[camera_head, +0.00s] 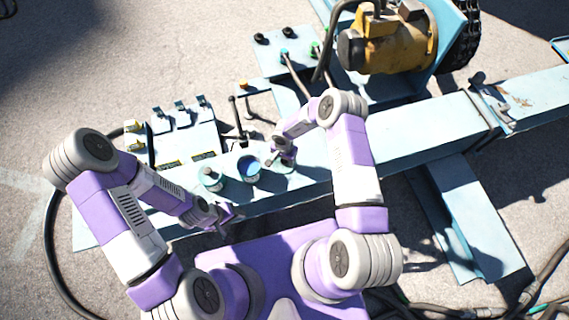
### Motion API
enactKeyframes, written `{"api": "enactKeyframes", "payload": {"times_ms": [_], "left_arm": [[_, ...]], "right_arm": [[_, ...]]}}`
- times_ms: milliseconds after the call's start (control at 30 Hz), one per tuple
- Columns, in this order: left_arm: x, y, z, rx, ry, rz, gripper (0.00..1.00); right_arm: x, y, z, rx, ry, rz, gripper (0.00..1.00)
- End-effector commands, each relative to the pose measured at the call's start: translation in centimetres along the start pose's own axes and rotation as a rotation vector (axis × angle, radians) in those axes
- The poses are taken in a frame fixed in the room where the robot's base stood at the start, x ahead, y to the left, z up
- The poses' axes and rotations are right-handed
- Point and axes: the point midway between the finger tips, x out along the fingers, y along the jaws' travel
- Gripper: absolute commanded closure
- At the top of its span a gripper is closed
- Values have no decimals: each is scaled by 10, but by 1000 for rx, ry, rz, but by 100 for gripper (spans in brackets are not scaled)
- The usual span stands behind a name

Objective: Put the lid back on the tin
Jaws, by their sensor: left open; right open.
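A small round tin (248,168) stands on the light-blue steel beam, its top showing dark blue inside a pale rim. To its left is another small round, pale green-blue piece (210,179) with a darker top. I cannot tell for sure which piece is the lid. My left gripper (229,212) is open, low and in front of these two pieces, near the beam's front edge. My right gripper (272,158) is open, just right of the tin and apart from it as far as I can see. What lies under the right gripper is partly hidden.
A pale box with clips and yellow labels (185,135) sits behind left. Levers (292,72) and a control plate (280,50) are behind. A yellow motor (395,45) stands back right. The beam (400,140) runs clear to the right. A black cable (50,240) curves at left.

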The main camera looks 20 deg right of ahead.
Motion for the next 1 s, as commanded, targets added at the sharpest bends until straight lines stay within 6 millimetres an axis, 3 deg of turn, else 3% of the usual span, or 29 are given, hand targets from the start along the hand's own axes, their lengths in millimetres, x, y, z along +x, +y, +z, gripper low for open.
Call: {"api": "enactKeyframes", "payload": {"times_ms": [100,467,867,1000], "left_arm": [[4,-2,0,0,0,0,41],[4,-1,0,0,0,0,41],[4,-1,0,0,0,0,41],[4,-1,0,0,0,0,41]], "right_arm": [[12,0,0,-1,1,0,37],[12,0,0,0,1,-1,37],[12,0,0,0,0,0,97],[12,0,0,0,1,-1,100]]}}
